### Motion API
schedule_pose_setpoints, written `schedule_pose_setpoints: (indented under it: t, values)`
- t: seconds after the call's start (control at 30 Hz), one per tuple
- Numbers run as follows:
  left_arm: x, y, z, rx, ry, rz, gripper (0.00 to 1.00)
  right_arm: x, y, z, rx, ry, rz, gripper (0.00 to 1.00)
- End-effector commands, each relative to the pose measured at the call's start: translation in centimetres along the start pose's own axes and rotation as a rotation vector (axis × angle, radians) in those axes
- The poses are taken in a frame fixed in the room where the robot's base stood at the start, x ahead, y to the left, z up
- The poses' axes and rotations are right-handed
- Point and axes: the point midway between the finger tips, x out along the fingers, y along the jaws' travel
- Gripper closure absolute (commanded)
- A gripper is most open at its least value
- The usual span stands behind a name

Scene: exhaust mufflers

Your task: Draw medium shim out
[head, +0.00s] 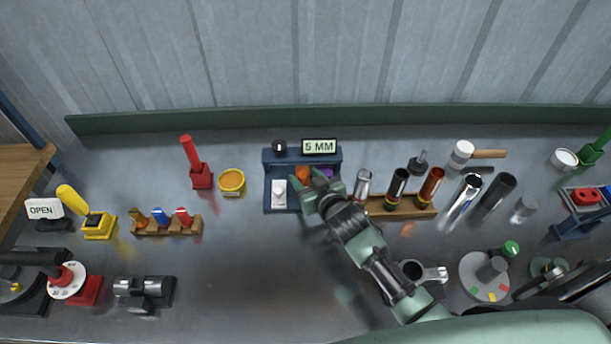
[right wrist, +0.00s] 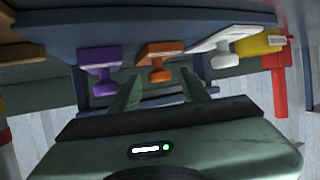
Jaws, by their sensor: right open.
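A blue rack (head: 268,157) with a "5 MM" display (head: 319,147) stands at the back middle of the bench. It holds a white shim (head: 279,193), an orange shim (head: 303,172) in the middle and a purple shim (head: 327,172). My right gripper (head: 314,184) is open at the front of the rack and partly hides the orange and purple shims. In the right wrist view, the orange shim (right wrist: 158,52) lies between and just beyond the open fingertips, with the purple shim (right wrist: 98,55) and white shim (right wrist: 225,38) to either side. My left gripper is not in view.
A wooden holder (head: 400,207) with several tubes stands right of the rack, close to my right arm. A yellow tin (head: 232,181) and a red post tool (head: 200,177) stand left.

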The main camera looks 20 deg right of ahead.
Motion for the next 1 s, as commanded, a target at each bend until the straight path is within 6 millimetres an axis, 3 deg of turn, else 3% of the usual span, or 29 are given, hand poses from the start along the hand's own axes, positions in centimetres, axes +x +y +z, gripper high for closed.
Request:
schedule_pose_setpoints:
  t: [0.27,0.43,1.0]
  values:
    - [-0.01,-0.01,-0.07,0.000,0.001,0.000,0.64,0.14,-0.03,-0.02,0.000,0.001,0.000,0.54]
    - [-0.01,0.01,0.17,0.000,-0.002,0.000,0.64,0.13,-0.03,-0.01,0.001,0.000,0.000,1.00]
    - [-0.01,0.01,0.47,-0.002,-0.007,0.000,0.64,0.11,-0.02,0.02,0.001,0.000,0.000,1.00]
